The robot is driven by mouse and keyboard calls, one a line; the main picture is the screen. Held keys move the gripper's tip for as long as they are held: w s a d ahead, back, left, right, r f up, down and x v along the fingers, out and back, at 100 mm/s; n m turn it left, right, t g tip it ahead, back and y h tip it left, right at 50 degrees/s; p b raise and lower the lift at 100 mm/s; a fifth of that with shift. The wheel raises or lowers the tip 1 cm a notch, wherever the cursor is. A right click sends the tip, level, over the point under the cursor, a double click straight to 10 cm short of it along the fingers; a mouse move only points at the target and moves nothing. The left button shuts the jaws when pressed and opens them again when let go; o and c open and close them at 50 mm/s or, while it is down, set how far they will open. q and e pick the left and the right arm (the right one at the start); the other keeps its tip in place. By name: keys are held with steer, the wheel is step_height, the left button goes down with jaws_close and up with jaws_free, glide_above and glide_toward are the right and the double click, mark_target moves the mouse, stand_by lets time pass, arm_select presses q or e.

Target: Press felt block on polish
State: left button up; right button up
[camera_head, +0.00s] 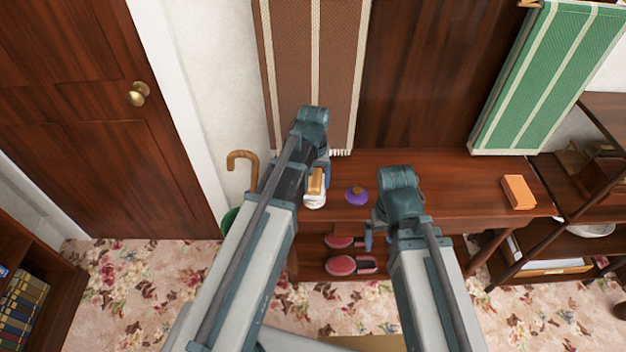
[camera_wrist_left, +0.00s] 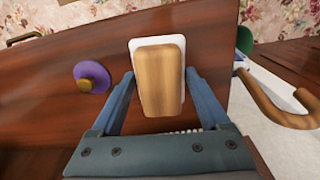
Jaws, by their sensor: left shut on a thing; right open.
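My left gripper (camera_head: 317,176) is shut on the felt block, a wooden handle (camera_wrist_left: 160,80) on a white pad (camera_wrist_left: 137,46). In the head view the felt block (camera_head: 315,193) shows at the bench's left end. In the left wrist view the gripper's fingers stand on both sides of the handle. The polish looks like a round purple item (camera_head: 356,197) with a brown knob on top, lying on the bench to the right of the block and apart from it. It also shows in the left wrist view (camera_wrist_left: 92,72). My right gripper (camera_head: 377,236) is open and empty, near the bench's front edge.
The wooden bench (camera_head: 450,190) has an orange box (camera_head: 518,191) at its right end, with clear wood between. Red slippers (camera_head: 341,265) lie on the shelf below. A cane (camera_head: 243,160) in a green stand (camera_head: 229,222) stands left. A shelf unit (camera_head: 585,220) is at right.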

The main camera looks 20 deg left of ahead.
arm_select(q)
steer(key=shift+s+f+b, duration=0.1)
steer(key=shift+f+b, duration=0.45)
stand_by(1.4)
step_height(320, 180, up, 7)
steer(key=p, duration=0.7)
